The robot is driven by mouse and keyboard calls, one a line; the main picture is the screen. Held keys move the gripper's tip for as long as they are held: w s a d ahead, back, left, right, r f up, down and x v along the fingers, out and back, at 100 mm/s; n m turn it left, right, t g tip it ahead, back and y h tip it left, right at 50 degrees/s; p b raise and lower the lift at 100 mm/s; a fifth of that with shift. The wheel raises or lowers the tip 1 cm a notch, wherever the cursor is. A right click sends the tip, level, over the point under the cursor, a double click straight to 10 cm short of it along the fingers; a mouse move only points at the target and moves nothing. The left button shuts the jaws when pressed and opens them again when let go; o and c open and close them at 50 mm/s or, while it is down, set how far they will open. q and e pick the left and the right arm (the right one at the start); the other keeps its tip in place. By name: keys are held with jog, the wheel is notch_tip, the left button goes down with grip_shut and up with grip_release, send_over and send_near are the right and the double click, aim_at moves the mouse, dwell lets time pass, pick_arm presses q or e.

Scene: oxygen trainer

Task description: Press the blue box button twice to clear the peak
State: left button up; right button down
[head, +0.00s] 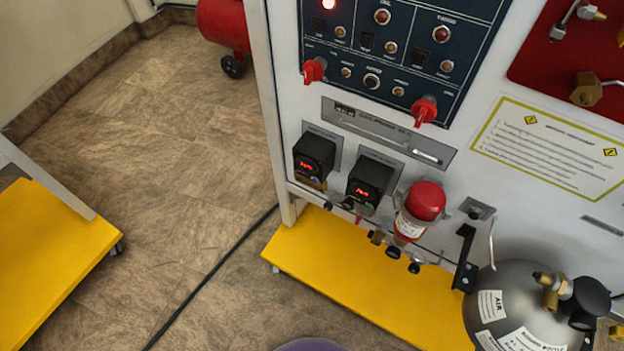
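Two small black boxes with lit red digits are mounted on the white panel front. The left box (314,157) has a faint bluish-purple and yellowish strip along its lower edge. The right box (369,182) has a small green mark low on its face. Neither of my grippers is in view.
A red-capped cylinder (420,208) hangs right of the boxes, with black knobs below. A grey air tank (520,312) stands at lower right. The yellow base plate (360,283) juts out below the panel. Another yellow base (35,258) is at left, with open floor (175,160) between.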

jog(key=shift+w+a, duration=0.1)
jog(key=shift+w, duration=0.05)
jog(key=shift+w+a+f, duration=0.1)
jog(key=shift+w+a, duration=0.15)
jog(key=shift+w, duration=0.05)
